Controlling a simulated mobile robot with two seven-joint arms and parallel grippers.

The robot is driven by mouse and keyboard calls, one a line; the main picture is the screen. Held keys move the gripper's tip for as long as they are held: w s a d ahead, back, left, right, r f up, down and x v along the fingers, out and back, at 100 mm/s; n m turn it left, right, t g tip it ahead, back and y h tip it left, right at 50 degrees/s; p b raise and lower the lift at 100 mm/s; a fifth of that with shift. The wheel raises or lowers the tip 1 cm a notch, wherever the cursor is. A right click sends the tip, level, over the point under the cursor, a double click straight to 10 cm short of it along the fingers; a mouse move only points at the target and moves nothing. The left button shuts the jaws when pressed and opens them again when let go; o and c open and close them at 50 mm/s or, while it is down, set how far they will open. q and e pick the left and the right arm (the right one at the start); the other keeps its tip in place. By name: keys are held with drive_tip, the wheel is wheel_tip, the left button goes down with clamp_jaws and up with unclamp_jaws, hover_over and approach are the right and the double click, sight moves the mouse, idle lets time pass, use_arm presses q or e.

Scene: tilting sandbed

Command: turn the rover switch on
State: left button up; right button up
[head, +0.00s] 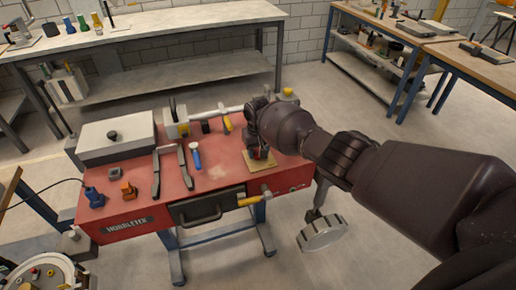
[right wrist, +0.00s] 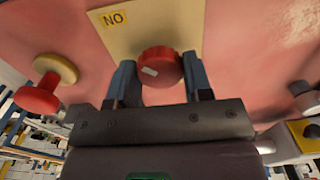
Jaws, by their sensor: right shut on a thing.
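The rover switch shows in the right wrist view as a round red knob (right wrist: 168,62) with a short white mark near its left side. It sits on a pale yellow plate (right wrist: 200,22) that bears an upside-down ON label (right wrist: 113,19) at upper left. In the head view this plate (head: 266,167) lies on the red bench top (head: 215,178). My right gripper (head: 259,153) points down over the plate and mostly hides the knob there. Its two fingers are shut on the knob, one on each side. My left gripper is not in view.
A grey lidded box (head: 115,135), long dark bars (head: 185,165) and a blue-handled tool (head: 196,156) lie left of my right gripper. A yellow-handled lever (head: 252,200) is on the bench front. A red knob (right wrist: 36,100) stands at left in the wrist view.

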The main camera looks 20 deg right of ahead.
idle(0.5)
drive_tip(key=o, duration=0.9)
wheel_tip(320, 180, up, 11)
drive_tip(key=shift+f+p, duration=0.1)
drive_tip(key=shift+p, duration=0.45)
